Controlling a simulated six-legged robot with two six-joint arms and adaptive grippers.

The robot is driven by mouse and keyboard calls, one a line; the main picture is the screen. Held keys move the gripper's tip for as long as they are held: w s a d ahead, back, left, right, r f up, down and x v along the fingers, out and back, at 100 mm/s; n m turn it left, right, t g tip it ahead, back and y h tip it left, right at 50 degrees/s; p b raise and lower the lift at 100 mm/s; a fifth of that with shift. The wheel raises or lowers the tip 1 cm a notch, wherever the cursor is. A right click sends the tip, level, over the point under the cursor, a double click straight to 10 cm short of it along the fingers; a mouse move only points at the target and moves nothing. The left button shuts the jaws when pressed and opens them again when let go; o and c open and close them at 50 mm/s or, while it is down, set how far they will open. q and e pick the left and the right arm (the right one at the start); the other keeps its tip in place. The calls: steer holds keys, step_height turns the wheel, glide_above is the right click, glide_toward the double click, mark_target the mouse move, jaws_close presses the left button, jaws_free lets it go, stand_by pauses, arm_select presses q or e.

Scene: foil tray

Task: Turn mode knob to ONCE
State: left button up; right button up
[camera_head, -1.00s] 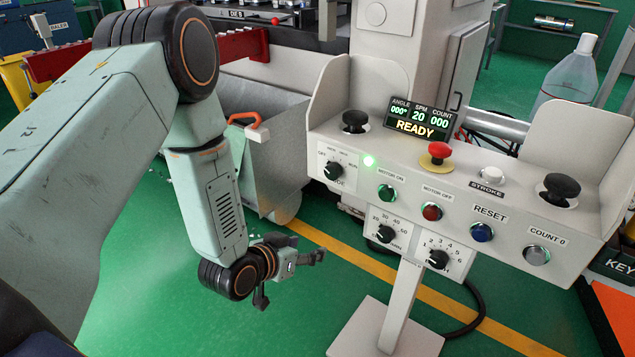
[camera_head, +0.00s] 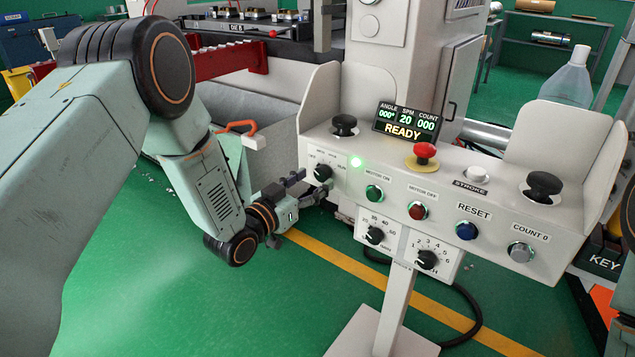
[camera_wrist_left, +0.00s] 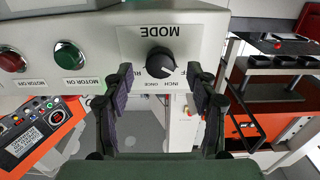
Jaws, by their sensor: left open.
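The black mode knob (camera_head: 322,172) sits on the left end of the grey control panel (camera_head: 455,205). Contact is not visible.
Two lower dials (camera_head: 375,235) hang below the panel. A black palm button (camera_head: 344,125) and a red emergency stop (camera_head: 425,150) rise from the top. Left of the panel stands an orange-handled bin (camera_head: 238,127).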

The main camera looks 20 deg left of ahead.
mark_target(322, 173)
arm_select(q)
steer(key=shift+w+d+f, duration=0.1)
steer(key=shift+w+d, duration=0.1)
steer(key=shift+w, duration=0.45)
steer(key=shift+w+d+b, duration=0.3)
steer(key=shift+w, duration=0.35)
steer(key=shift+a, duration=0.1)
steer(key=shift+c, duration=0.3)
steer(key=c, duration=1.1)
